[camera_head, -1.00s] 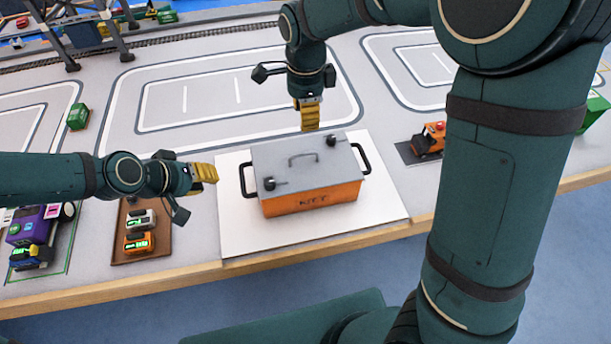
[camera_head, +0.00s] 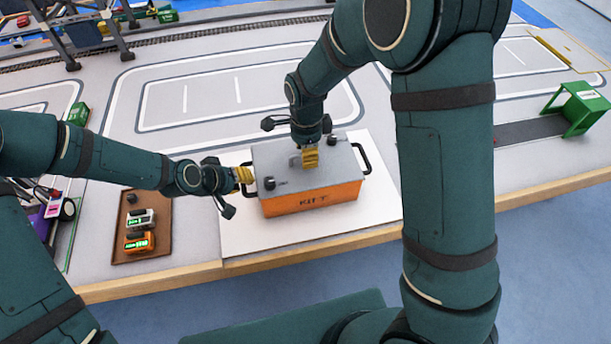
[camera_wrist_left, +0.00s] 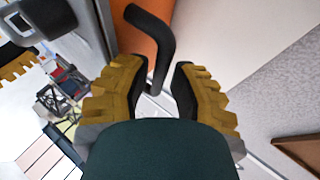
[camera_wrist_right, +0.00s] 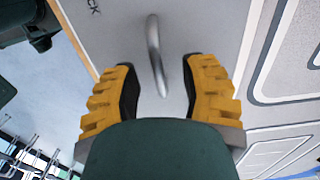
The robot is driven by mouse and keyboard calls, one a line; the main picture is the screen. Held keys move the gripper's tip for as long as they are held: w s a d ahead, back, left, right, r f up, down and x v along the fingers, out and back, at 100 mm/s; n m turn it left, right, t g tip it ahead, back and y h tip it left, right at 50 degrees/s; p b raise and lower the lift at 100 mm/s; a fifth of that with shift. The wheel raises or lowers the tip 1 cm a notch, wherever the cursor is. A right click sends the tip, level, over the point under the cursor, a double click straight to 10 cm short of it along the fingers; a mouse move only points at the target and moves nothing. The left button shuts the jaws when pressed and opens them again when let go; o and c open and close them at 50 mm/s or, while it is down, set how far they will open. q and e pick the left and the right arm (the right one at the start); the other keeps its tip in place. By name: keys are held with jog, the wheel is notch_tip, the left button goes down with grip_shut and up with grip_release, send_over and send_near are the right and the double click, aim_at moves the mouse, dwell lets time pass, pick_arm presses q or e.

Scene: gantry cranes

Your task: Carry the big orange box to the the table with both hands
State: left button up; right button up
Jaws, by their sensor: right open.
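The big orange box (camera_head: 318,198) has a grey lid (camera_head: 344,172) and sits on a white board (camera_head: 385,211) on the table. A black side handle (camera_head: 363,157) sticks out at its right. My left gripper (camera_head: 246,176) is at the box's left side. In the left wrist view the left black handle (camera_wrist_left: 152,42) lies between its parted fingers (camera_wrist_left: 155,92). My right gripper (camera_head: 310,160) points down over the lid. In the right wrist view the grey lid handle (camera_wrist_right: 154,55) lies between its open fingers (camera_wrist_right: 158,88). Contact cannot be told.
A brown tray (camera_head: 124,218) with small devices lies left of the board. A green box (camera_head: 79,114) stands behind it. A green gantry (camera_head: 578,108) stands at the right. The marked table (camera_head: 230,65) is clear behind the box. Its wooden front edge (camera_head: 182,282) runs close by.

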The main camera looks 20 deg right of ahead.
pick_arm(q)
jog(key=shift+w+d+f, duration=0.15)
jog(key=shift+f, duration=0.15)
pick_arm(e)
jog(key=shift+f, duration=0.4)
pick_arm(q)
jog(key=c, duration=0.4)
pick_arm(e)
jog(key=c, duration=0.4)
grip_shut()
pick_arm(q)
jog(key=shift+r, duration=0.15)
pick_arm(e)
jog(key=shift+r, duration=0.2)
